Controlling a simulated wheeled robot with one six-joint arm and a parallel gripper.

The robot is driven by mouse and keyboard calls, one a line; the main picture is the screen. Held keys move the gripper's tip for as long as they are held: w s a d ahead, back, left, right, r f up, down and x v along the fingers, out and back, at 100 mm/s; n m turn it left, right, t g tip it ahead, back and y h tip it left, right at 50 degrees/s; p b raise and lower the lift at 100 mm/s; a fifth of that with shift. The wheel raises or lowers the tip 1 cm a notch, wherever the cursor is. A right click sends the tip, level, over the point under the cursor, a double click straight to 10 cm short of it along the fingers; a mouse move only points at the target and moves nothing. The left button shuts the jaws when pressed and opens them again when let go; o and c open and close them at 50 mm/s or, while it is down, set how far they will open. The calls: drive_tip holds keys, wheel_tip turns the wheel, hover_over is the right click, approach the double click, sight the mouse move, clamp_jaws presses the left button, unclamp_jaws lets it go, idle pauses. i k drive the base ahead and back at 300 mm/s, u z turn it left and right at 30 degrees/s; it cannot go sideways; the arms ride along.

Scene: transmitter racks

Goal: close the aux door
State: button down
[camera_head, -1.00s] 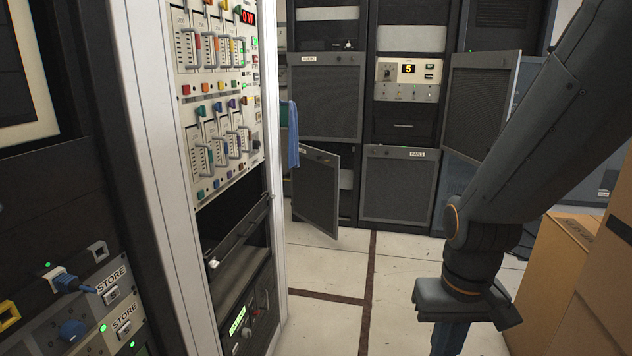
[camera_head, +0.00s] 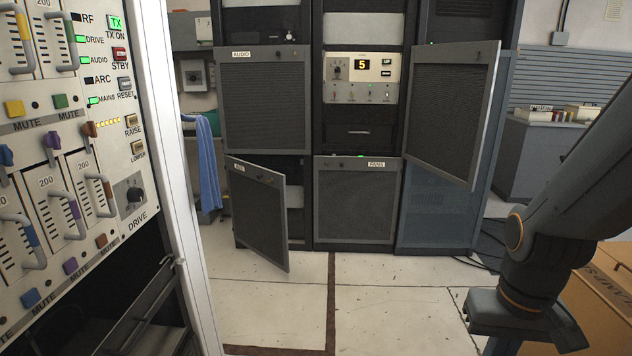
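A grey mesh door (camera_head: 258,215) stands ajar at the lower left of the rack bank, hinged on its left side, its right edge swung out toward me. Its small label at the top left is too small to read surely; it looks like AUX. Behind it part of the dark bay shows. My gripper (camera_head: 505,346) hangs pointing down at the lower right, well apart from the door. Its fingers are mostly cut off by the frame edge, so I cannot tell whether it is open or shut.
The AUDIO door (camera_head: 265,100) and FANS door (camera_head: 355,200) look closed. Another mesh door (camera_head: 452,112) stands open at the upper right. A near rack (camera_head: 70,150) fills the left, cardboard boxes (camera_head: 600,300) the lower right. The tiled floor (camera_head: 390,295) between is clear.

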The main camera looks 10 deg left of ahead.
sight(259, 211)
drive_tip(key=i, duration=1.75)
drive_tip(key=u, duration=0.95)
drive_tip(key=i, duration=1.15)
drive_tip(key=u, duration=0.55)
